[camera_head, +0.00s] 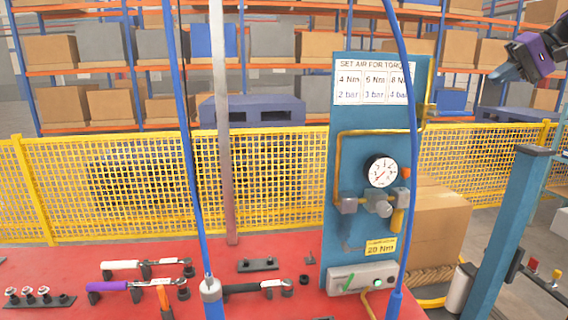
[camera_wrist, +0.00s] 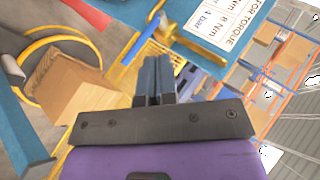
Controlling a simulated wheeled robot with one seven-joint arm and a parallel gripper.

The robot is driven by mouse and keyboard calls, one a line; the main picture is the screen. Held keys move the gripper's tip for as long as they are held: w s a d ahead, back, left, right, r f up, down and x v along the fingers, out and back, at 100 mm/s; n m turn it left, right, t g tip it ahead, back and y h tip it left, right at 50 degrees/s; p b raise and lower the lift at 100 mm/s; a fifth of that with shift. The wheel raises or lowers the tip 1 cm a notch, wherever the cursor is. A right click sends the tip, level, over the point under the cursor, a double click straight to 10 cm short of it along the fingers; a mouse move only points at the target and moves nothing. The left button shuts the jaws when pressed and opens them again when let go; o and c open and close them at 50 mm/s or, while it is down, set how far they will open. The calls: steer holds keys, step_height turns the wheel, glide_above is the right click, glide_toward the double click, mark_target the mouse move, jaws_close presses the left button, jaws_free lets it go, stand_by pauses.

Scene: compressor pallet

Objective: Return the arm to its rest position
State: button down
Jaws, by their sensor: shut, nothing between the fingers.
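My gripper (camera_head: 508,72) is at the upper right in the head view, raised well above the red bench and to the right of the blue air panel (camera_head: 343,120). In the wrist view my gripper (camera_wrist: 154,62) shows its two blue-grey fingers side by side, closed together with nothing between them. Part of my purple and dark arm enters from the right edge in the head view; the rest of it is out of frame.
The red bench (camera_head: 120,262) holds torque wrenches, including a white-handled one (camera_head: 125,265) and a purple-handled one (camera_head: 108,286). The panel carries a pressure gauge (camera_head: 381,171). A blue post (camera_head: 505,230) stands at right, near a cardboard box (camera_head: 440,222). A yellow fence (camera_head: 100,180) runs behind.

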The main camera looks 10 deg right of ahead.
steer(key=s+a+f+g+h, duration=0.1)
steer(key=s+a+f+h, duration=0.1)
steer(key=s+a, duration=0.55)
steer(key=s+a+f+g+h, duration=0.1)
steer(key=s+a+f+h, duration=0.2)
steer(key=a, duration=0.7)
steer(key=s+a+f+n+t+h, duration=0.1)
steer(key=s+a+f, duration=0.3)
steer(key=s, duration=0.5)
steer(key=s+a+f+n+t+h, duration=0.1)
steer(key=s+a+f, duration=0.3)
steer(key=s+f, duration=0.5)
steer(key=shift+n+h, duration=0.4)
steer(key=shift+h, duration=0.4)
steer(key=shift+w, duration=0.15)
